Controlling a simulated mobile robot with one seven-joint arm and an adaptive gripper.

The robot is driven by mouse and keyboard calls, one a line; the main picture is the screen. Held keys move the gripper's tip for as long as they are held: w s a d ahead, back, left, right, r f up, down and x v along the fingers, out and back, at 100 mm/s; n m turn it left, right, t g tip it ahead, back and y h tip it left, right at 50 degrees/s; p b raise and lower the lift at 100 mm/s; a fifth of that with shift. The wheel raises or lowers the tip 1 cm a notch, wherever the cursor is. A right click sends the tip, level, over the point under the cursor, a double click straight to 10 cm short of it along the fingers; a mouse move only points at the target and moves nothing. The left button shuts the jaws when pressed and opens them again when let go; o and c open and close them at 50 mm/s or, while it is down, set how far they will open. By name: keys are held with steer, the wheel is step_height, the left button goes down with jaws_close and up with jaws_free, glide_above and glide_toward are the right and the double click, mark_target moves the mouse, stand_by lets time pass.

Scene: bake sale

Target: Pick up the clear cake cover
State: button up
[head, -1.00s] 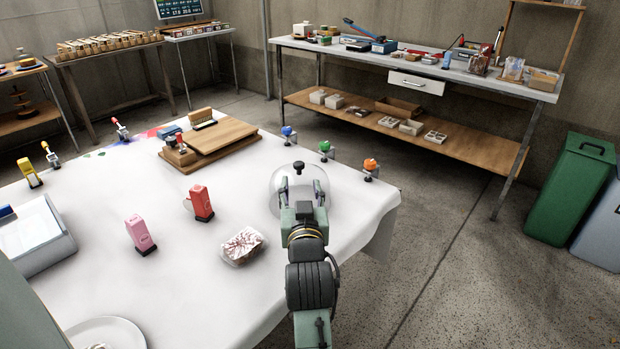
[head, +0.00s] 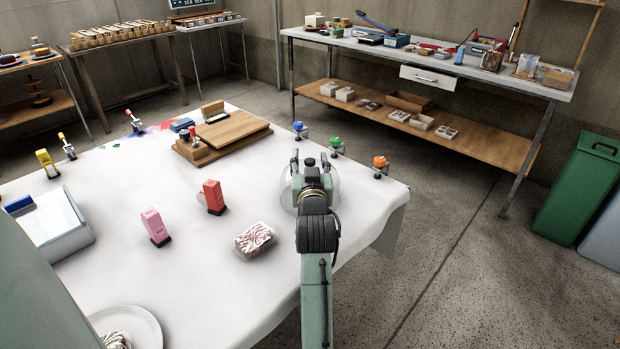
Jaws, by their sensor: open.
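The clear cake cover (head: 287,196) is a transparent dome with a dark knob (head: 309,162) on top. It stands on the white-clothed table near the right end. My gripper (head: 309,157) is open over the top of the dome, with its fingers on either side of the knob. My arm hides much of the dome's front and middle. I cannot tell whether the fingers touch the knob.
Clamps with blue (head: 298,126), green (head: 336,143) and orange (head: 380,161) tops line the table's far right edge. A wooden board (head: 231,134) lies behind left. A wrapped packet (head: 254,240), a red block (head: 213,196) and a pink block (head: 155,226) stand left. The cloth (head: 215,285) is clear in front.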

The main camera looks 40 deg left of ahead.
steer(key=shift+c, duration=0.5)
jaws_close()
